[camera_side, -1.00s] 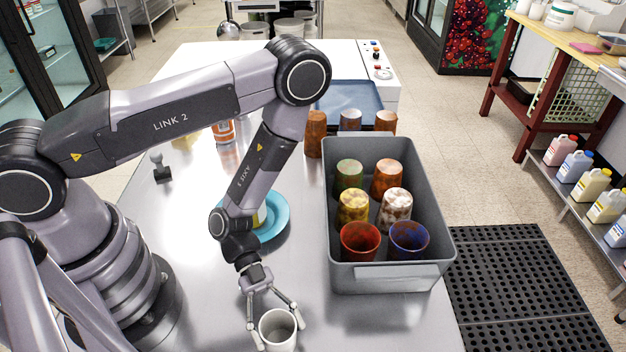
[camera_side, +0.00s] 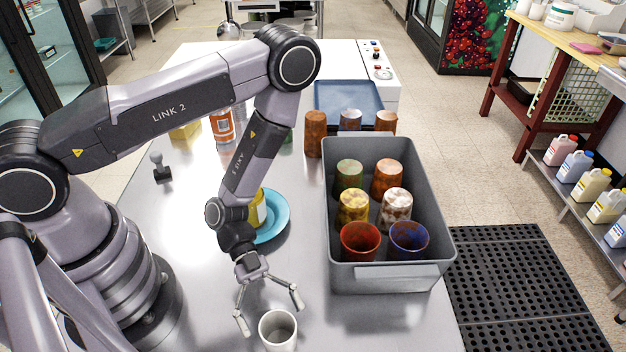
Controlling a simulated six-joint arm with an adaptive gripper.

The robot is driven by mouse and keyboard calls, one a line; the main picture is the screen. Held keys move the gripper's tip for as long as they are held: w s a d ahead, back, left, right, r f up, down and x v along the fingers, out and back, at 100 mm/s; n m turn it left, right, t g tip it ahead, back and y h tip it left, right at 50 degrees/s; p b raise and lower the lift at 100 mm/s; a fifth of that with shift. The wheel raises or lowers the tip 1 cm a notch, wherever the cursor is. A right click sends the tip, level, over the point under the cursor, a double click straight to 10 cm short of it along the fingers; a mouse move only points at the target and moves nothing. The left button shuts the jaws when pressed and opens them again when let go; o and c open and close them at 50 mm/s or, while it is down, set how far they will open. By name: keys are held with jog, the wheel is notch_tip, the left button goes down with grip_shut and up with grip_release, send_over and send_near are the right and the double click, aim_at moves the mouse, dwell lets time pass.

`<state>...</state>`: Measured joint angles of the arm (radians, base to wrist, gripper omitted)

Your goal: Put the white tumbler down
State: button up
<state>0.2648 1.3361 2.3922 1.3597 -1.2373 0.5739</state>
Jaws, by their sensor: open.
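The white tumbler (camera_side: 278,331) stands upright, mouth up, on the steel table near the bottom edge of the view. Its lower part is cut off by the frame. My gripper (camera_side: 271,317) is open, with its fingers spread wide just behind and above the tumbler. The fingers look clear of the tumbler's wall, and nothing is held between them.
A grey bin (camera_side: 388,278) with several coloured tumblers stands to the right. A blue plate (camera_side: 274,220) with a yellow item (camera_side: 258,210) lies behind my gripper. Table between tumbler and bin is clear.

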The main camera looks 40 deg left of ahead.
jog(key=v, duration=1)
